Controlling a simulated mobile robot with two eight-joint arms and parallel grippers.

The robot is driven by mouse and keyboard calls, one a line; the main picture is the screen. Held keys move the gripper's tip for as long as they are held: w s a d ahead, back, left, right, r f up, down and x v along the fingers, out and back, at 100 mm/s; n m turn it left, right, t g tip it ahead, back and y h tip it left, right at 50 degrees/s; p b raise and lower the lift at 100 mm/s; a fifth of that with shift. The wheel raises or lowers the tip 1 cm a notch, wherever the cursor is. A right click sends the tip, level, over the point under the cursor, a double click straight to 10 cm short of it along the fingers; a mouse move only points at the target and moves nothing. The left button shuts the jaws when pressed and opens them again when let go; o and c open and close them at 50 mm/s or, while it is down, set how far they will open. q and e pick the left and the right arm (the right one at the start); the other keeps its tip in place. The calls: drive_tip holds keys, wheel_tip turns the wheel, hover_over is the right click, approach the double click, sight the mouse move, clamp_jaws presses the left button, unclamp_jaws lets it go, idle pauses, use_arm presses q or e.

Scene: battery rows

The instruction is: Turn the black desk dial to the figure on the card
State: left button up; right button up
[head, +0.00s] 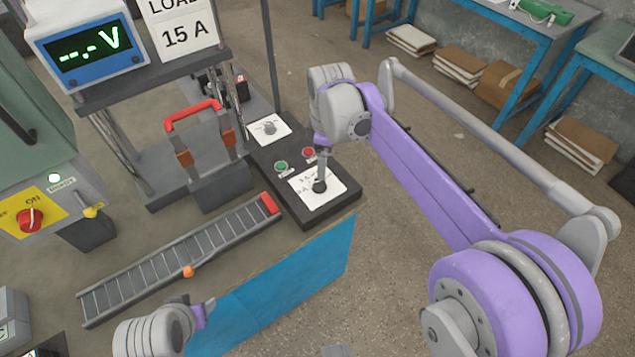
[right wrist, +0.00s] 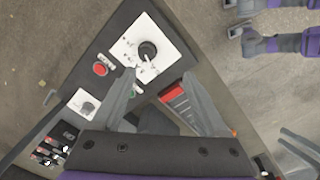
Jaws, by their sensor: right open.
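The black dial (head: 319,186) sits on a white plate with markings at the near end of the dark desk panel. It also shows in the right wrist view (right wrist: 148,50); its figures are too small to read. The card (head: 186,36) at the top left reads "LOAD 15 A". My right gripper (head: 322,152) is above the dial in the head view. In the right wrist view its two fingers are spread apart, with the dial beyond them and nothing held. My left gripper (head: 206,310) is partly visible by the bench's front edge; its jaws are unclear.
A red button (head: 308,152) and a green button (head: 281,166) sit close behind the dial. A smaller knob plate (head: 268,128) lies farther back. A red-handled switch (head: 193,115), a meter (head: 87,48) showing "--.- V" and a ladder-like battery row (head: 175,262) stand left.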

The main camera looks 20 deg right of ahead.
sight(319, 182)
drive_tip(key=w+f+n, duration=0.1)
drive_tip(key=f, duration=0.3)
drive_tip(key=w+f+b, duration=0.1)
drive_tip(key=w+f, duration=0.1)
drive_tip(key=f, duration=0.2)
drive_tip(key=w+f+n+g, duration=0.1)
drive_tip(key=f, duration=0.4)
drive_tip(key=shift+w+n, duration=0.2)
drive_tip(key=shift+n, duration=0.1)
use_arm(q)
drive_tip(key=shift+d+f, duration=0.3)
drive_tip(key=shift+f, duration=0.65)
use_arm(e)
clamp_jaws()
